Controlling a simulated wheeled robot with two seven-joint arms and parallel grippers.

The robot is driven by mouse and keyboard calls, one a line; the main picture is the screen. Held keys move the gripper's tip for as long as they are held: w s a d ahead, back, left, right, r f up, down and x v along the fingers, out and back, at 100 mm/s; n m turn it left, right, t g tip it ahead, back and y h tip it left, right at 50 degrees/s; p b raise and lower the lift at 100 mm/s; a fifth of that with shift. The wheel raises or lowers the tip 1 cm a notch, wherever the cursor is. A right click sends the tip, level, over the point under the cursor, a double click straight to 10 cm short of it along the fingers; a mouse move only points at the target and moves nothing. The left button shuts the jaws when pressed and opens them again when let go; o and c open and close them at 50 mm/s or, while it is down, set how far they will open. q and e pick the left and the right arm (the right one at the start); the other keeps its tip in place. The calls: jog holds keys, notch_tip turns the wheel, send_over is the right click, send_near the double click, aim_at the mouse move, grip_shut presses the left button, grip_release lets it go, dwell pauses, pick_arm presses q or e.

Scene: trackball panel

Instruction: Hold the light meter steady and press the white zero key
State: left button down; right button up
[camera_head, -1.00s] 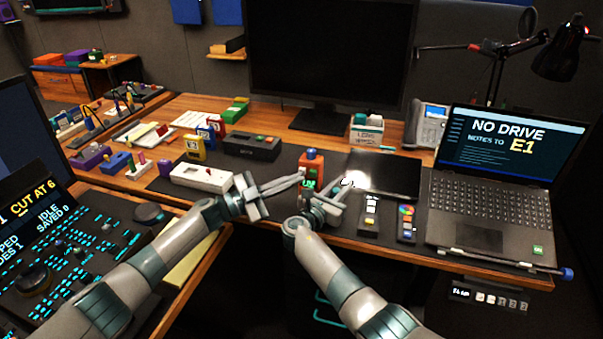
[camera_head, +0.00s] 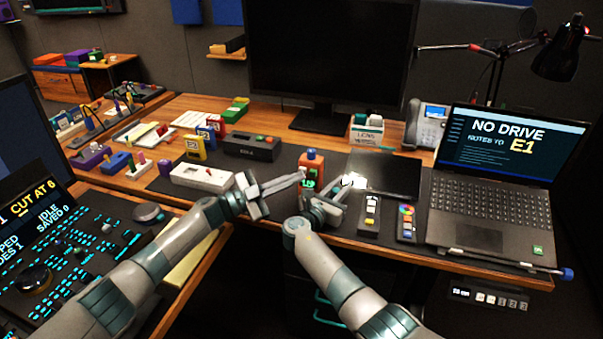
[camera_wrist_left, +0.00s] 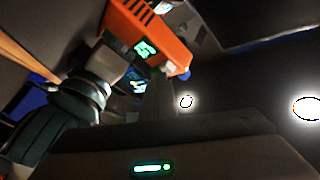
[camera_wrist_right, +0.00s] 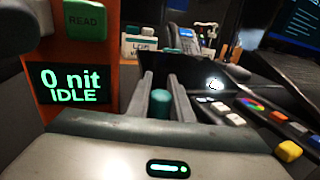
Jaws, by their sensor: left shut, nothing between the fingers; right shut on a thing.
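The orange light meter (camera_head: 311,162) stands upright near the desk's front edge. In the right wrist view its display (camera_wrist_right: 70,88) reads "0 nit IDLE", below a green READ key (camera_wrist_right: 86,20). A small pale key (camera_wrist_left: 168,67), apparently the white zero key, shows beside the display in the left wrist view. My left gripper (camera_head: 301,177) is shut and empty, its tips close to the meter's front; contact cannot be told. My right gripper (camera_wrist_right: 162,92) is shut on a teal cylinder (camera_wrist_right: 162,104) beside the meter; whether this belongs to the meter cannot be told.
A black tablet (camera_head: 385,172) with a bright glare lies right of the meter. Two small keyed devices (camera_head: 369,214) (camera_head: 407,222) and a laptop (camera_head: 495,190) stand farther right. A white box (camera_head: 201,177) and a black box (camera_head: 252,146) stand to the left.

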dwell(0.7)
pick_arm(q)
jog(key=shift+s+a, duration=0.3)
jog(key=shift+s, duration=0.4)
jog(key=s, duration=0.1)
jog(key=s+a, duration=0.1)
jog(key=s, duration=0.1)
jog(key=s+a, duration=0.1)
jog(key=shift+s, duration=0.35)
dwell(0.8)
jog(key=s+a+r, duration=0.1)
jog(key=s+a, duration=0.2)
jog(key=a, duration=0.4)
jog(key=shift+a+r, duration=0.15)
jog(key=shift+r, duration=0.25)
dwell(0.4)
